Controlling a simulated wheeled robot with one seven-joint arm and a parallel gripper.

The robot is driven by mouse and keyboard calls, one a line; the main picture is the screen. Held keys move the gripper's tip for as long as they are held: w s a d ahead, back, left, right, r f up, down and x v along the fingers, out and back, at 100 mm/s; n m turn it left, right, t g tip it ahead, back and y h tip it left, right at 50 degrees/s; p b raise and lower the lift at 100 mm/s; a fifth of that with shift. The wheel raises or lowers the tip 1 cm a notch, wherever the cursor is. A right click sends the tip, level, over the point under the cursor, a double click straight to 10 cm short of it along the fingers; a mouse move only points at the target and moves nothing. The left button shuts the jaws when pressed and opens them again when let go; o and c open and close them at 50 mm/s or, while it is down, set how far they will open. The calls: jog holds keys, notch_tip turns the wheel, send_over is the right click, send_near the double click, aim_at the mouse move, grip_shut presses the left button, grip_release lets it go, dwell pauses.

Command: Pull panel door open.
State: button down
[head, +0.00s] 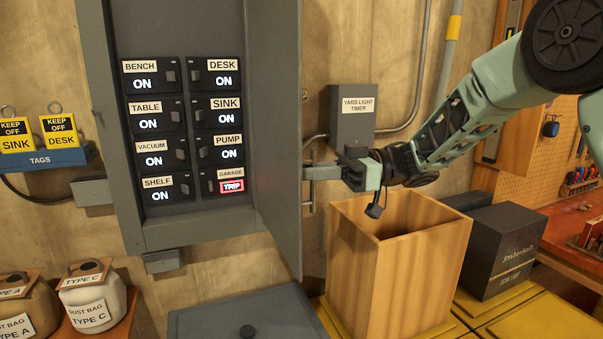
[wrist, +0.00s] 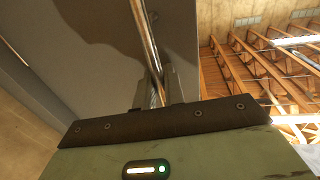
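The grey panel door (head: 275,130) stands swung out from the right side of the grey breaker panel (head: 160,232), and the breakers inside are in plain view. My gripper (head: 314,173) is at the outer face of the door, by its upright metal handle (head: 309,200). In the wrist view the handle (wrist: 146,35) runs down between the two fingers of my gripper (wrist: 160,88), which look closed around it. The door (wrist: 95,65) fills the left and middle of that view. The exact finger contact is small and partly hidden.
An open wooden bin (head: 400,265) stands below my gripper, beside a dark box (head: 500,250). A yard light timer box (head: 352,118) is on the wall behind. A grey lidded bin (head: 248,315) stands below the door.

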jog(key=shift+w+d, duration=0.5)
jog(key=shift+d, duration=0.35)
jog(key=shift+w+d, duration=0.5)
jog(key=shift+d, duration=0.35)
jog(key=c, duration=1.6)
grip_release()
jog(key=w+d+b, duration=0.2)
jog(key=d+b, duration=0.3)
jog(key=d, duration=1.2)
jog(key=shift+d+b, duration=0.15)
jog(key=shift+b, duration=0.2)
